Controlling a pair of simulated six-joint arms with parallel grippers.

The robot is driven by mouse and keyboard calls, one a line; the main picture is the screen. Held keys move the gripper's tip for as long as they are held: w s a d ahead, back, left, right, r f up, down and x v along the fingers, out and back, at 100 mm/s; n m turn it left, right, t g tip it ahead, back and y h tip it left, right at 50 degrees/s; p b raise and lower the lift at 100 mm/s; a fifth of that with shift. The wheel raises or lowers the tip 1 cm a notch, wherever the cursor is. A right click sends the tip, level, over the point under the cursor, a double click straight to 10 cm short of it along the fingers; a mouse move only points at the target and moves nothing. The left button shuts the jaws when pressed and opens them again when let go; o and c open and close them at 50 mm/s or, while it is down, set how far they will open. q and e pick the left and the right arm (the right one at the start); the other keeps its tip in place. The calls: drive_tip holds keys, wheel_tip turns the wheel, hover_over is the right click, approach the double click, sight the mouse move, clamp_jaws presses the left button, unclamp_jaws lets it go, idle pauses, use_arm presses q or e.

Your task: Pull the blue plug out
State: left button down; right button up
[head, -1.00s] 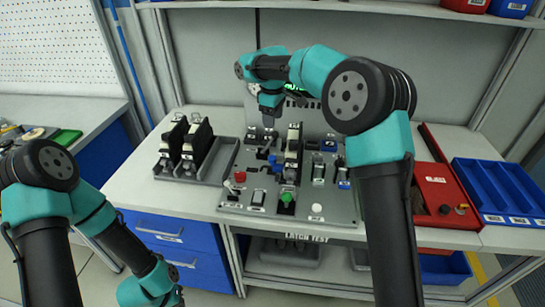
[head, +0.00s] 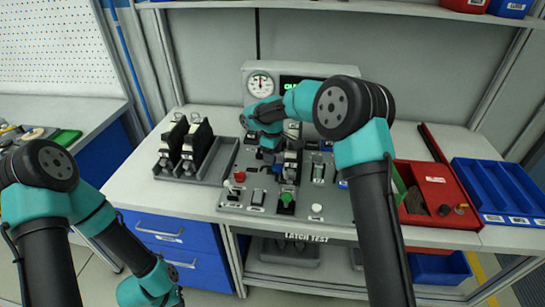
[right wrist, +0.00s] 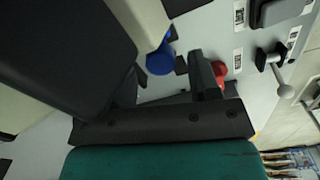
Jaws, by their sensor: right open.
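The blue plug (right wrist: 160,58) shows in the right wrist view as a rounded blue piece at the end of a pale body. It lies just beyond the space between my right fingers, and I see no contact. My right gripper (right wrist: 168,78) is open; one finger stands clear at right, the other blends into a large black block at left. In the head view my right gripper (head: 268,150) is low over the middle of the test panel (head: 228,202) and mostly covers the plug. My left arm is at lower left, with its gripper out of view.
A black module (head: 291,165) stands upright on the panel close to my right gripper. A red button (head: 240,177), green button (head: 286,198) and white knob (head: 316,208) are nearby. A rack (head: 215,165) of black modules is left; a red tray (head: 432,174) is right.

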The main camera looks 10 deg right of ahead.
drive_tip(key=shift+f, duration=0.75)
drive_tip(key=shift+c, duration=0.4)
clamp_jaws()
